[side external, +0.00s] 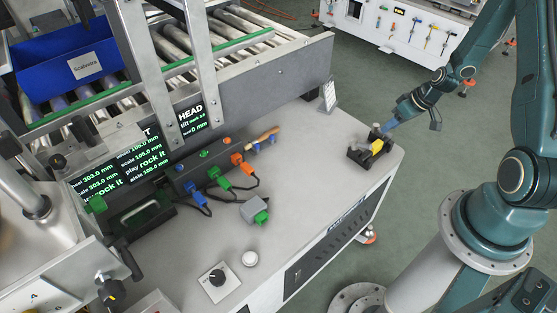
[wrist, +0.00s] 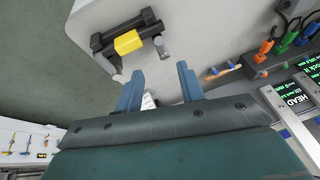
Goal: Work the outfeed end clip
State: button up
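A black clip with a yellow middle block (side external: 377,147) sits near the right corner of the light grey bench top (side external: 310,180). I take it to be the outfeed end clip. In the wrist view its yellow block (wrist: 128,42) and black bar are at the upper left, with two short grey posts on the near side. My gripper (side external: 391,124) has blue fingers just above and behind the clip in the side view. In the wrist view the fingers (wrist: 159,72) are apart with nothing between them, pointing beside the clip. Contact with the clip cannot be told from the side view.
A small white sign (side external: 328,94) stands at the bench's back edge. Left of the clip are a wooden-handled tool (side external: 262,134), coloured cable plugs (side external: 237,160) and a grey box (side external: 252,207). A roller conveyor (side external: 190,50) with a blue bin (side external: 62,55) stands behind. The bench's middle is clear.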

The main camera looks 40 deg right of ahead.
jog(key=shift+r, duration=0.15)
jog(key=shift+w+r, duration=0.1)
jog(key=shift+r, duration=0.05)
jog(key=c, duration=0.6)
jog(key=shift+g, duration=0.4)
jog(key=shift+w+d+r, duration=0.3)
jog(key=shift+w+r, duration=0.7)
jog(key=shift+w+d+r, duration=0.25)
jog(key=shift+w+r, duration=0.7)
grip_shut()
